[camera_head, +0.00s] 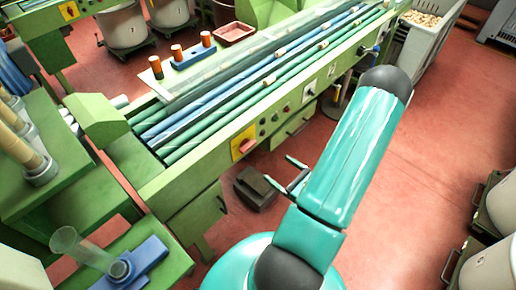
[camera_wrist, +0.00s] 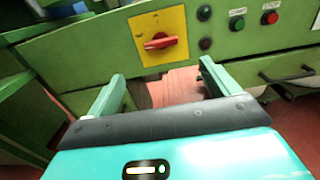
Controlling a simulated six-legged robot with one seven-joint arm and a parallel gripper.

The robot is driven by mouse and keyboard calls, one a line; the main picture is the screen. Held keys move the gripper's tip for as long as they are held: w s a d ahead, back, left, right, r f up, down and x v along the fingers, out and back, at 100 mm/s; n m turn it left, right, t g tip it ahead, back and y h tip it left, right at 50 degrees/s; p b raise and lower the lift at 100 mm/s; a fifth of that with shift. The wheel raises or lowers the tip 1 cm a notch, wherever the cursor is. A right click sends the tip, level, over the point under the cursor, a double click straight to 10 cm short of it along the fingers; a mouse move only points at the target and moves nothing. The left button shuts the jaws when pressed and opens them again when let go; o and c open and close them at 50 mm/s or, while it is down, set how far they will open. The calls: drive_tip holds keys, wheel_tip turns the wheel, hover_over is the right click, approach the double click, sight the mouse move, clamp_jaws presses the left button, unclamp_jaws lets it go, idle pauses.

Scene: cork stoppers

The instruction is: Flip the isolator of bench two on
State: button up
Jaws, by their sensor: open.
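The isolator is a yellow square plate (camera_head: 238,136) with a red rotary handle (camera_head: 246,146) on the front of the green bench. In the wrist view the plate (camera_wrist: 174,22) is upper centre, and its red handle (camera_wrist: 160,42) lies roughly horizontal. My gripper (camera_head: 282,172) is in front of the bench, to the right of and below the isolator in the head view. In the wrist view my gripper (camera_wrist: 161,70) has its two green fingers wide apart, with nothing between them. The handle shows beyond the fingertips, apart from them. I cannot read a bench number.
Red and green push buttons (camera_wrist: 270,18) sit right of the isolator. A drawer handle (camera_wrist: 288,78) sticks out below them. A dark box (camera_head: 255,188) is on the floor under the bench. Red floor (camera_head: 430,150) is open to the right. Another green bench (camera_head: 50,18) stands behind.

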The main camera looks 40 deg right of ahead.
sight(250, 148)
drive_tip(key=w, duration=1.3)
drive_tip(key=shift+w+a, duration=0.15)
drive_tip(key=shift+w, duration=0.25)
drive_tip(key=shift+c, duration=0.2)
drive_tip(key=shift+f, duration=0.1)
drive_tip(key=c, duration=0.9)
